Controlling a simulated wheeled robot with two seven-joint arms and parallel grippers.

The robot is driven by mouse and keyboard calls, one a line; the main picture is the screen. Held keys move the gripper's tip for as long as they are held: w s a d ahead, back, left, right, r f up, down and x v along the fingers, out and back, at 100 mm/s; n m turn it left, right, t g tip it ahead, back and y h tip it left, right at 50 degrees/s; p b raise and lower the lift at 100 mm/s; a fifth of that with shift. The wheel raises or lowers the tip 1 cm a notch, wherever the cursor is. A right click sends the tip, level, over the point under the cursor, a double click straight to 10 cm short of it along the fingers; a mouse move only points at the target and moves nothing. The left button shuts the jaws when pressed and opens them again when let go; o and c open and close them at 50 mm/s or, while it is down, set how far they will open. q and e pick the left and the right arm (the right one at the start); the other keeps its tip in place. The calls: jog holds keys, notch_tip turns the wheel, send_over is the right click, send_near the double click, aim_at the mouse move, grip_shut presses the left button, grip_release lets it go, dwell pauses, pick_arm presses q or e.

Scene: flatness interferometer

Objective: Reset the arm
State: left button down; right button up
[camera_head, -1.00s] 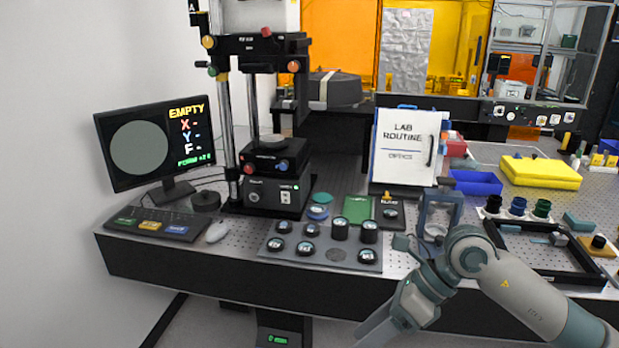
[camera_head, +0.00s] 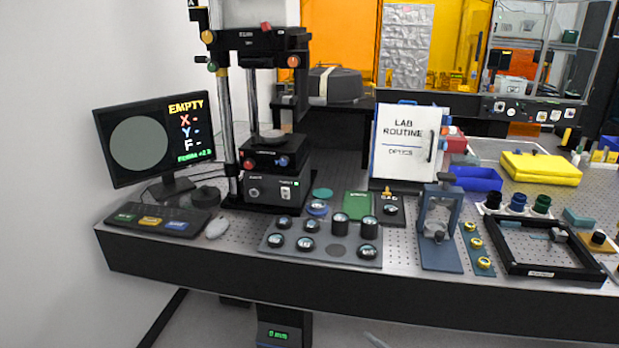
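Neither of my grippers shows clearly in the head view. Only a small grey sliver, which I cannot identify for certain, shows at the bottom edge right of centre. The interferometer (camera_head: 268,42) stands on the left part of the bench, with a dark stage and coloured knobs. The monitor (camera_head: 155,137) to its left reads "EMPTY" with X, Y and F lines. A grey tray (camera_head: 275,246) in front of the instrument holds several round black-rimmed optics.
A blue stand with a frame (camera_head: 440,258) is right of the tray. A black open frame (camera_head: 545,270) lies further right. A "LAB ROUTINE" board (camera_head: 405,145) stands behind. A control pad (camera_head: 155,222) and mouse (camera_head: 217,228) lie at left. The space before the bench is clear.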

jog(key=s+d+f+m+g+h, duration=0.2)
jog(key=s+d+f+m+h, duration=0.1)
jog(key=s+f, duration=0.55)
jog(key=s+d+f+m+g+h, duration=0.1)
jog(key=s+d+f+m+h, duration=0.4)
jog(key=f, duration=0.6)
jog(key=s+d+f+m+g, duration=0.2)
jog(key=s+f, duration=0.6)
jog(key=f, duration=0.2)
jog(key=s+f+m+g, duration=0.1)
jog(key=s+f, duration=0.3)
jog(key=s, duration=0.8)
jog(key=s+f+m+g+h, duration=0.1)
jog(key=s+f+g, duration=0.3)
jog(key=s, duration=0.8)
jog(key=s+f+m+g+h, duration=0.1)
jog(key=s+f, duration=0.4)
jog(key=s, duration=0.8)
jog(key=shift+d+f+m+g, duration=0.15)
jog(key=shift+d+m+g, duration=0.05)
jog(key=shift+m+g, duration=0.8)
